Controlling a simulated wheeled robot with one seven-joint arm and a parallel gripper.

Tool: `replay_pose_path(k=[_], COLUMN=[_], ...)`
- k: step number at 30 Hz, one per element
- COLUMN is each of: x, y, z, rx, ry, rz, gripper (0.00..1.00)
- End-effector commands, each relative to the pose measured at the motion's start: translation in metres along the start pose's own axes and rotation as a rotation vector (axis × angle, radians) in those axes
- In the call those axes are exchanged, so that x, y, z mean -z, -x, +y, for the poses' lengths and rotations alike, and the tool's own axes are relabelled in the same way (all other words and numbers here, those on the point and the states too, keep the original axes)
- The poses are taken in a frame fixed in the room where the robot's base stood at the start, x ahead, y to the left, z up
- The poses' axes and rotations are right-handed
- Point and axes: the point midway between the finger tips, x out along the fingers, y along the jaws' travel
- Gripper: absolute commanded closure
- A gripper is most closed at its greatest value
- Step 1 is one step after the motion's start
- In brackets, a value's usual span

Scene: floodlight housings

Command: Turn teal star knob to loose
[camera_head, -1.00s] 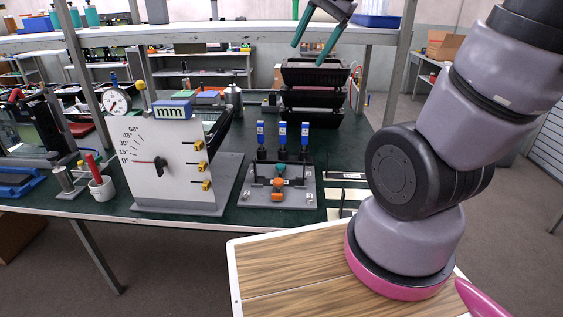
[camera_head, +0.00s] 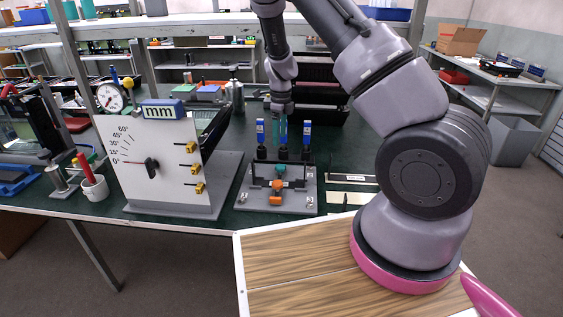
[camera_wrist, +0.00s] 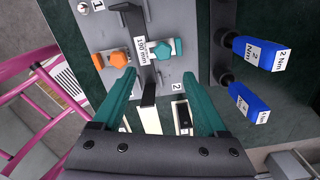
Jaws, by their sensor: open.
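The teal star knob (camera_head: 280,170) is on the grey fixture plate (camera_head: 300,200), behind an orange knob (camera_head: 277,186). My gripper (camera_head: 280,140) points down above the back of the fixture, by the blue-handled drivers. In the wrist view, my gripper (camera_wrist: 161,78) has its two teal fingers wide apart, with nothing between them. The teal knob lies beyond the fingertips, not touched. Its loose or tight marking cannot be read.
Blue-handled drivers (camera_head: 260,132) stand upright behind the fixture, close to my gripper; they show in the wrist view too (camera_wrist: 258,52). A white dial panel (camera_head: 140,165) stands left of the fixture. Black bins (camera_head: 318,95) are behind. A shelf (camera_head: 200,25) spans above.

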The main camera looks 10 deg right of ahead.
Motion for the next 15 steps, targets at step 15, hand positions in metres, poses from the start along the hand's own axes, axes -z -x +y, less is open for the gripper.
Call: replay_pose_path(k=[15], x=[0.002], y=[-0.072], z=[-0.004], rx=[0.009], ry=[-0.050], rz=[0.031], gripper=[0.25])
